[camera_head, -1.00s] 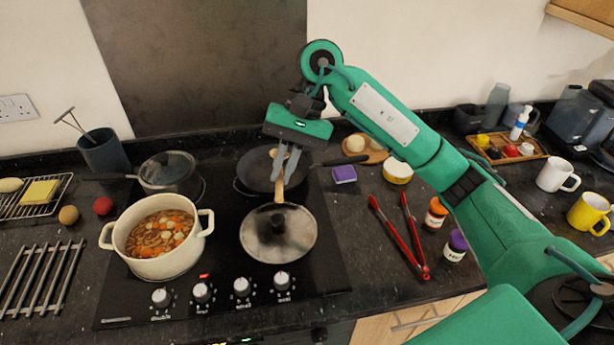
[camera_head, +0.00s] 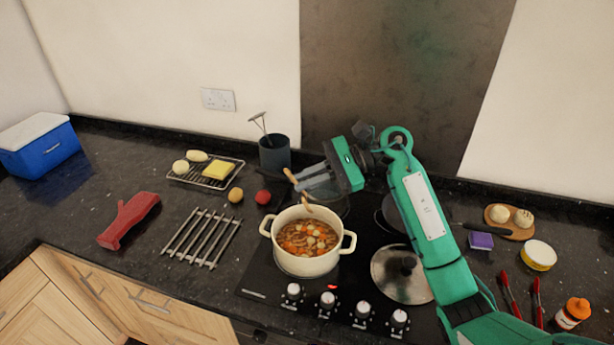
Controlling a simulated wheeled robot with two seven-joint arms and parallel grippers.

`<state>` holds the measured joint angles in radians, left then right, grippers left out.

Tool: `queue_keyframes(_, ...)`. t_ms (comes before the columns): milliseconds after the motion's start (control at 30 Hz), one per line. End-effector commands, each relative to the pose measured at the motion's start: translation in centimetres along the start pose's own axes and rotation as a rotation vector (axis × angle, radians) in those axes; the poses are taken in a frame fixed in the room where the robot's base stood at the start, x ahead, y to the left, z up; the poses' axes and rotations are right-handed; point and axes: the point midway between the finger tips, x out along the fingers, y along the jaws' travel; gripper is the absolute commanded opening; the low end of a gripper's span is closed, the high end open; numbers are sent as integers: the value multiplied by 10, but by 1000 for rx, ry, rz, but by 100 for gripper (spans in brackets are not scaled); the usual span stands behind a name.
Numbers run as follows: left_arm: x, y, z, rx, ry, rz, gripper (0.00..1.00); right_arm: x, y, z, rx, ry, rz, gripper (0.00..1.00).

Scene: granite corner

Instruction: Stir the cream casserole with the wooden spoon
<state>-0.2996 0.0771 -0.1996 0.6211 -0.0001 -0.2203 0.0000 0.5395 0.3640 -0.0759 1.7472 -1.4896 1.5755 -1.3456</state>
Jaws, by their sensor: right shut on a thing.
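The cream casserole (camera_head: 304,264) stands on the front left of the black hob, full of brown stew with orange and pale pieces. My right gripper (camera_head: 299,180) comes in from the right above the casserole's back rim. It is shut on the wooden spoon (camera_head: 306,199), which is tilted, its upper end poking out left of the fingers. The spoon's lower end is over the back of the pot; I cannot tell whether it touches the stew. My left gripper is not in view.
Behind the casserole are a dark utensil pot (camera_head: 274,154) and a partly hidden pan. A metal rack (camera_head: 202,238) and red mitt (camera_head: 129,220) lie left. Control knobs (camera_head: 328,300) line the hob's front.

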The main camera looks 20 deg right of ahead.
Motion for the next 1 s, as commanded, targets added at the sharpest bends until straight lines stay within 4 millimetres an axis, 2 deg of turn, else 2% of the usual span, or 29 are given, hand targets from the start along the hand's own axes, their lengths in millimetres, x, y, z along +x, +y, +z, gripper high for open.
queue_keyframes(133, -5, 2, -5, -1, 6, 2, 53, 6, 8, 0, 1, 0, 2, 0)
queue_keyframes(767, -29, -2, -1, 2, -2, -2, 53, 40, 59, -7, 1, -1, 2, 0)
queue_keyframes(800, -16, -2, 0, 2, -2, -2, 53, 41, 61, -18, -2, 3, 1, 0)
queue_keyframes(1000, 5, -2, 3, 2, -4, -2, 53, 41, 61, -34, -2, 2, 2, 0)
